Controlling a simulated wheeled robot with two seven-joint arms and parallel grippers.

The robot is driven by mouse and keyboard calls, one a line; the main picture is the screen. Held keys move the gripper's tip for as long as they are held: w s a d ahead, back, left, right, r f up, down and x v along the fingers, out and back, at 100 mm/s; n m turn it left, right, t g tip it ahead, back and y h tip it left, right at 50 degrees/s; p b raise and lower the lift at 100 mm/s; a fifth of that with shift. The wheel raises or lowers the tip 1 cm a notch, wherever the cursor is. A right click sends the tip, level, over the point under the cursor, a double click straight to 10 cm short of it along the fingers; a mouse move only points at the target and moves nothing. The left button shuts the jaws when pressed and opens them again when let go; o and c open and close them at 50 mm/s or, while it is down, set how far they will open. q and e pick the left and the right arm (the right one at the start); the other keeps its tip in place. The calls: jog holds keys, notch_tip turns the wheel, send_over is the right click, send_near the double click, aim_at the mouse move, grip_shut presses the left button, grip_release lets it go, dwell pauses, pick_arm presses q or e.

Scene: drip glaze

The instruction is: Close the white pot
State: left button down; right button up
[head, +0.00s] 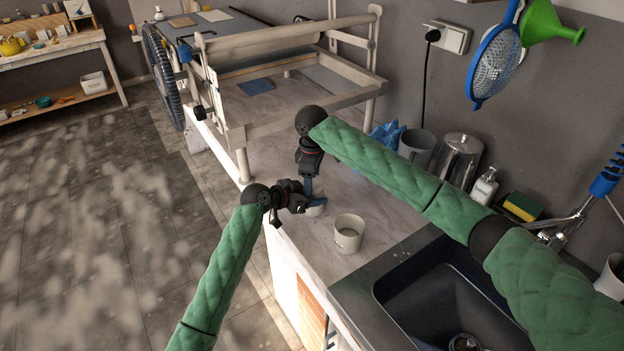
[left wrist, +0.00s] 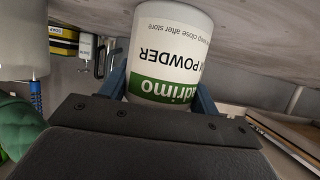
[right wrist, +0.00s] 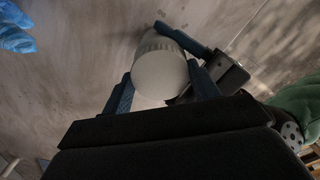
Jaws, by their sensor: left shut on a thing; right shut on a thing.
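The white pot (head: 317,208) stands on the counter, mostly covered by my grippers in the head view. In the left wrist view the pot (left wrist: 170,48) shows upside down, with a green band and the word POWDER. My left gripper (head: 306,203) is shut around its side. My right gripper (head: 312,184) comes from above. In the right wrist view a pale round lid with a ribbed side (right wrist: 160,72) sits between its fingers. Whether the lid is seated on the pot cannot be told.
An open white cup (head: 348,233) stands close by, beside the sink (head: 440,300). A grey mug (head: 416,147), a metal canister (head: 458,157) and a soap bottle (head: 484,186) line the wall. A slab roller (head: 290,60) stands behind. A blue cloth (head: 386,135) lies near the mug.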

jog(key=o, duration=1.1)
jog(key=shift+s, duration=0.1)
jog(key=shift+a+r, duration=0.1)
jog(key=shift+r, duration=0.05)
jog(key=shift+r, duration=2.15)
